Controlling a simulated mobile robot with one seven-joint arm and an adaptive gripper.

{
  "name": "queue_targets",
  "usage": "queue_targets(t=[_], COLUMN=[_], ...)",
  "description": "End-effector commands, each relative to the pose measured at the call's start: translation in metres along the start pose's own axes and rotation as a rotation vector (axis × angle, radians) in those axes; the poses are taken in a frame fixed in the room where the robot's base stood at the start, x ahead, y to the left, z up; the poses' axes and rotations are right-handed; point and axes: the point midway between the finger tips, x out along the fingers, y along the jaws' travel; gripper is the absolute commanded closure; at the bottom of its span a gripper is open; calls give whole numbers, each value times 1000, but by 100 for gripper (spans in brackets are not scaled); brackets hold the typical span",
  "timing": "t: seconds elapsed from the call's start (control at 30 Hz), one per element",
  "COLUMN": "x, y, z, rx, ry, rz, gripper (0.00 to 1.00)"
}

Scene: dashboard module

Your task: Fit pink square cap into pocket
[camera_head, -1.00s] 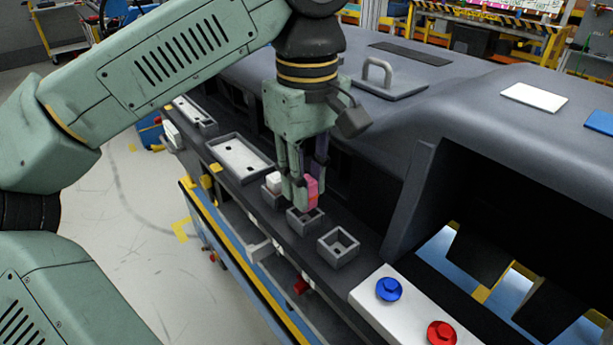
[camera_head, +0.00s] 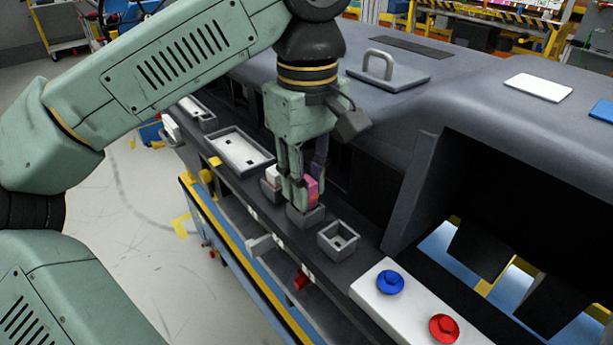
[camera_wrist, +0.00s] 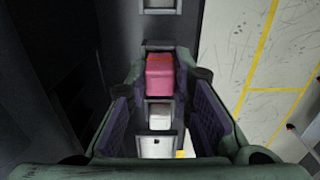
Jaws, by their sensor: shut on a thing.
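The pink square cap (camera_head: 312,189) is held between the fingers of my gripper (camera_head: 305,192), over a small grey square pocket (camera_head: 307,218). The cap's lower end is at the pocket's rim; whether it is inside cannot be told, as the fingers and cap hide the opening. In the wrist view the cap (camera_wrist: 160,76) sits between the purple-lined fingers of my gripper (camera_wrist: 163,72), with a strip of grey pocket rim (camera_wrist: 158,45) just beyond it.
An empty grey pocket (camera_head: 339,239) stands to the right. A pocket with a white cap (camera_head: 273,174) is close on the left, then a long tray (camera_head: 240,154). A panel with blue (camera_head: 390,282) and red (camera_head: 444,328) buttons is at front right. The dark dashboard body rises behind.

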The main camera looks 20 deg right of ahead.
Motion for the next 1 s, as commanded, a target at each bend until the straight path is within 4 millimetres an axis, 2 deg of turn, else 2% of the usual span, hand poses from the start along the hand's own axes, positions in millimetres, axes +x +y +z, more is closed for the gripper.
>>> queue_targets(t=[0.57, 0.6, 0.93, 1.0], x=[16, 15, 14, 14], y=[0, 0, 0, 0], z=[0, 0, 0, 0], rx=[0, 0, 0, 0], ry=[-1, -1, -1, -1], rz=[0, 0, 0, 0], gripper=[94, 78, 56, 56])
